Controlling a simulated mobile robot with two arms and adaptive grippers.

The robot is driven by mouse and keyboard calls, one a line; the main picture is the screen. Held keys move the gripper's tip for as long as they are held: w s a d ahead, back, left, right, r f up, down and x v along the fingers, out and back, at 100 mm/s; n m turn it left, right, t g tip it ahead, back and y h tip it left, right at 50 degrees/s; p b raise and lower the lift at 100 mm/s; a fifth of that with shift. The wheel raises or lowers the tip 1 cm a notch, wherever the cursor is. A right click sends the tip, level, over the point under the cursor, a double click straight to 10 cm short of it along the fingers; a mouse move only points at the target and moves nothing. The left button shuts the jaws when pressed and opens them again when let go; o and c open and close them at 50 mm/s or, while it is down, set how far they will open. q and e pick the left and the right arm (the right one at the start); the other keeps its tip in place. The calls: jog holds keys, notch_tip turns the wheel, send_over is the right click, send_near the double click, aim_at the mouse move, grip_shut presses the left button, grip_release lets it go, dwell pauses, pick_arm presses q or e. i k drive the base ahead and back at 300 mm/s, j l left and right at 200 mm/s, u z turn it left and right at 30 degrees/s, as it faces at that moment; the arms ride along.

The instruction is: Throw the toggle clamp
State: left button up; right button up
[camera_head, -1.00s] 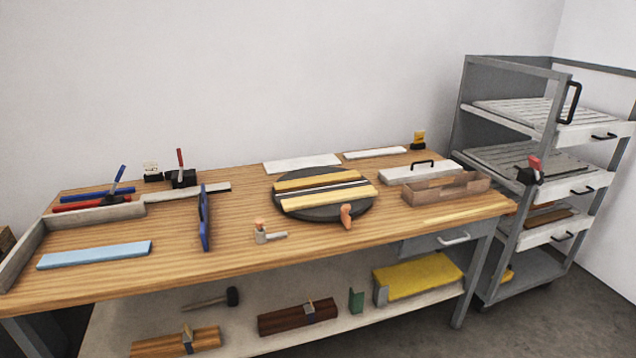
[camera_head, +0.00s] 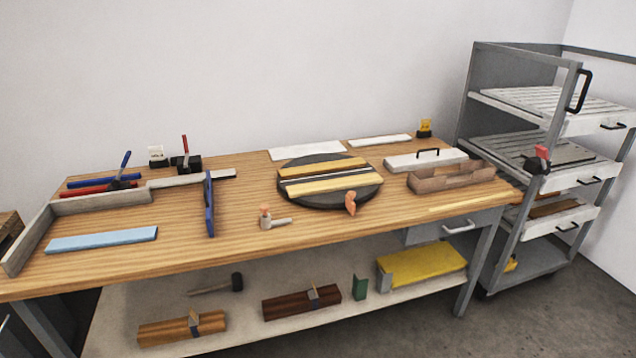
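Neither of my grippers is in view. Several lever-like fittings show, and I cannot tell for sure which is the toggle clamp. A black block with an upright red handle (camera_head: 186,157) stands at the back left of the bench. A blue-handled lever (camera_head: 122,172) leans upright to its left. An orange handle (camera_head: 351,203) is at the front rim of the dark round turntable (camera_head: 325,204). A black fitting with a red knob (camera_head: 538,160) is on the rack.
A grey rack (camera_head: 483,115) with drawers stands at right. The lower shelf holds wood blocks and a yellow piece (camera_head: 424,266).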

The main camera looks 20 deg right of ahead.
aim_at(186, 170)
jog(key=i+j+z, duration=0.15)
jog(key=i, duration=0.35)
jog(key=i+j+z, duration=0.15)
jog(key=i, duration=0.35)
